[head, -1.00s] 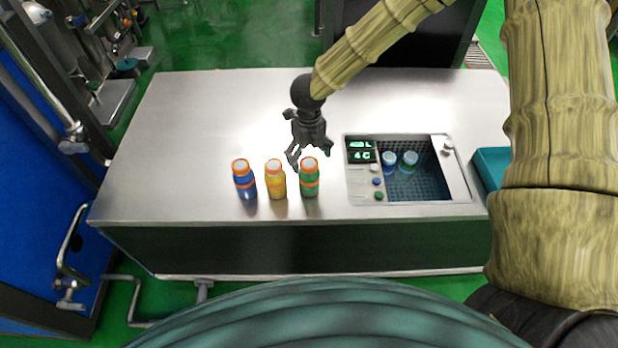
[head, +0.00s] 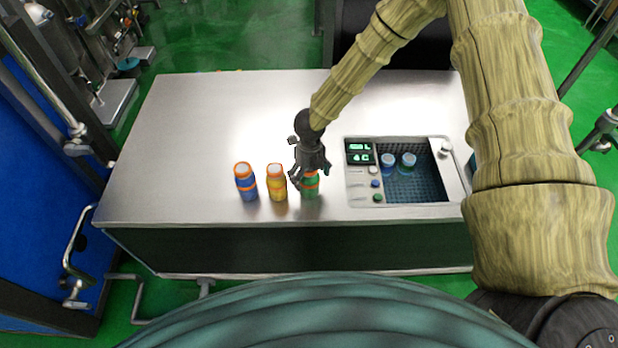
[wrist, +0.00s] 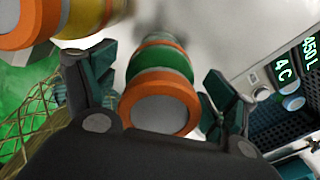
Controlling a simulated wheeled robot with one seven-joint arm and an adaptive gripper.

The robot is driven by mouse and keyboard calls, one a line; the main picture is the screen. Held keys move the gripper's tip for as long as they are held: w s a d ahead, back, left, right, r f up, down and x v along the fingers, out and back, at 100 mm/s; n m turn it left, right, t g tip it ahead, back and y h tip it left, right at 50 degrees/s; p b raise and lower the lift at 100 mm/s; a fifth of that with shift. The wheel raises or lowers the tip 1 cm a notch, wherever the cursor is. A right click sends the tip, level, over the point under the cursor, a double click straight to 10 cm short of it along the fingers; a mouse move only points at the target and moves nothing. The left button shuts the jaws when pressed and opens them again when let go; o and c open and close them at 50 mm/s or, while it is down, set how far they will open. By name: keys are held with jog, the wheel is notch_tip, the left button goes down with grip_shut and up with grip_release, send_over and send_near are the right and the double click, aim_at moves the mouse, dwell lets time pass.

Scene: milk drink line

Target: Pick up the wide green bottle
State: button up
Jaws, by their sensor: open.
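The wide green bottle (head: 310,189) stands upright on the steel counter, with orange bands and a pale cap; its top is partly hidden by my gripper in the head view. My gripper (head: 310,178) is open right above and around its upper part. In the wrist view the green bottle (wrist: 163,72) lies between the two spread fingers of my gripper (wrist: 155,95), its round pale cap close to the palm. I cannot tell whether either finger touches it.
A yellow bottle (head: 277,184) stands close left of the green one, a blue bottle (head: 246,183) farther left. To the right is a sunken basket bath (head: 425,185) with two bottles and a display panel. The counter (head: 200,120) behind is clear.

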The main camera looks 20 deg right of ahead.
jog(key=shift+f, duration=0.8)
jog(key=c, duration=1.4)
jog(key=shift+r, duration=0.15)
jog(key=shift+r+b, duration=0.4)
jog(key=shift+r, duration=0.15)
notch_tip(320, 180, up, 2)
jog(key=shift+b, duration=0.5)
jog(key=shift+s+a+r+b, duration=0.25)
jog(key=shift+s+b, duration=0.8)
jog(key=shift+s, duration=1.6)
jog(key=shift+s+a+r+b, duration=0.25)
jog(key=shift+s+b, duration=0.75)
jog(key=shift+s, duration=1.7)
jog(key=shift+s+a+r+b, duration=0.25)
jog(key=shift+s+b, duration=0.8)
jog(key=shift+s, duration=1.6)
